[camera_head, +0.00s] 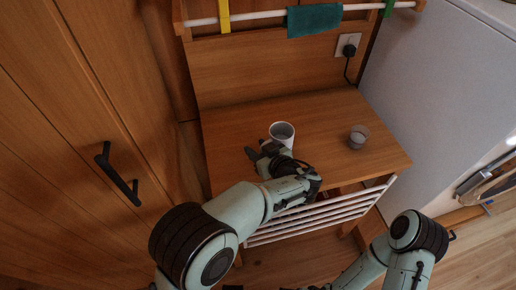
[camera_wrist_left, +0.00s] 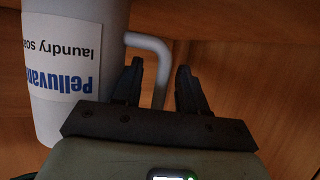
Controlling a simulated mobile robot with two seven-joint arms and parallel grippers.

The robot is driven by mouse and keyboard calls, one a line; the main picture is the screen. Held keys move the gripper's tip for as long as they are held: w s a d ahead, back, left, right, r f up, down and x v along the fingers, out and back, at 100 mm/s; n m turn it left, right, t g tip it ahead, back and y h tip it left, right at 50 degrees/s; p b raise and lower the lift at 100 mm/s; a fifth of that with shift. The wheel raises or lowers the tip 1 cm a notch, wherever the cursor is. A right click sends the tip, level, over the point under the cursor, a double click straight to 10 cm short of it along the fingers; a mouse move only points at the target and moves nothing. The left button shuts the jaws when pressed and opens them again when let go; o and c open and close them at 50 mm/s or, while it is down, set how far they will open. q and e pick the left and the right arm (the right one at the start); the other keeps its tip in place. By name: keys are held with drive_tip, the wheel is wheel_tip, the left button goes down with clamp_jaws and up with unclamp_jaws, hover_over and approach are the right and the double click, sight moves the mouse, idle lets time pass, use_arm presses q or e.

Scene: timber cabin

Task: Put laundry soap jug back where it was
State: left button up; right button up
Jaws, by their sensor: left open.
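The laundry soap jug (camera_head: 282,131) is a white cylinder standing on the wooden table, close to my left gripper (camera_head: 262,154). In the left wrist view the jug (camera_wrist_left: 75,30) fills the left side, its label upside down, reading "laundry" and part of a brand name. Its grey-white bent handle (camera_wrist_left: 155,48) reaches down between the two dark fingers of my left gripper (camera_wrist_left: 158,85). The fingers are open, with gaps on both sides of the handle. The wrist hides part of the jug's lower side in the head view. My right gripper is not clearly visible.
A small grey cup (camera_head: 358,136) stands right of the jug on the table (camera_head: 325,112). A rail with a teal cloth (camera_head: 314,20) and yellow strip runs above the back panel. A socket with a plug (camera_head: 348,46) is behind. A white slatted rack (camera_head: 320,216) hangs at the front.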

use_arm(q)
drive_tip(key=v, duration=1.2)
drive_tip(key=shift+r, duration=0.1)
